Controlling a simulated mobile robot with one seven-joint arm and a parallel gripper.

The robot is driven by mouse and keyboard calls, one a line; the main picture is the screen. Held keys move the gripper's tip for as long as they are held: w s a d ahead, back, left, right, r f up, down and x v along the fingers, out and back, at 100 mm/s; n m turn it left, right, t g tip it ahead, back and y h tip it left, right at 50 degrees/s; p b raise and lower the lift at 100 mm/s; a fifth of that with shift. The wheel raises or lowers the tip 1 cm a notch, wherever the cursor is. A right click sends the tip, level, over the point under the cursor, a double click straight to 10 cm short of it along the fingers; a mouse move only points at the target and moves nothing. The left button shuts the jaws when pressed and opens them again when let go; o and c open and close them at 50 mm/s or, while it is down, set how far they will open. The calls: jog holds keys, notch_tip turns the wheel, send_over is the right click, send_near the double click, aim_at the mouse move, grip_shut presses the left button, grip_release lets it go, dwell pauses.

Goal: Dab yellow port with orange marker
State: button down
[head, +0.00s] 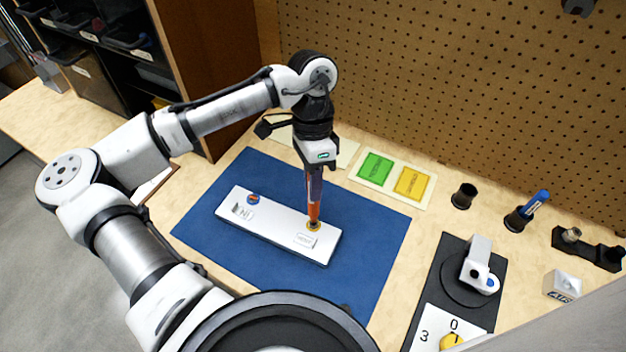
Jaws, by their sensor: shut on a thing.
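My gripper (315,180) points straight down over the white panel (276,226) and is shut on the orange marker (314,210). The marker is upright, its lower end at the yellow port (314,225) near the panel's right end. The tip covers part of the port, and I cannot tell whether it touches. Another round port, blue and orange (252,199), is near the panel's left end. The panel lies on a blue mat (375,235).
Green (375,167) and yellow (411,183) cards lie behind the mat. To the right stand an empty black holder (464,196), a holder with a blue marker (536,202), a white device on a black plate (480,268) and a small white block (562,285). A pegboard (450,90) closes the back.

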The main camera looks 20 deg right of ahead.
jog(key=shift+f, duration=0.65)
dwell(2.4)
jog(key=shift+r, duration=0.1)
notch_tip(320, 180, up, 7)
jog(key=p, duration=0.7)
dwell(0.6)
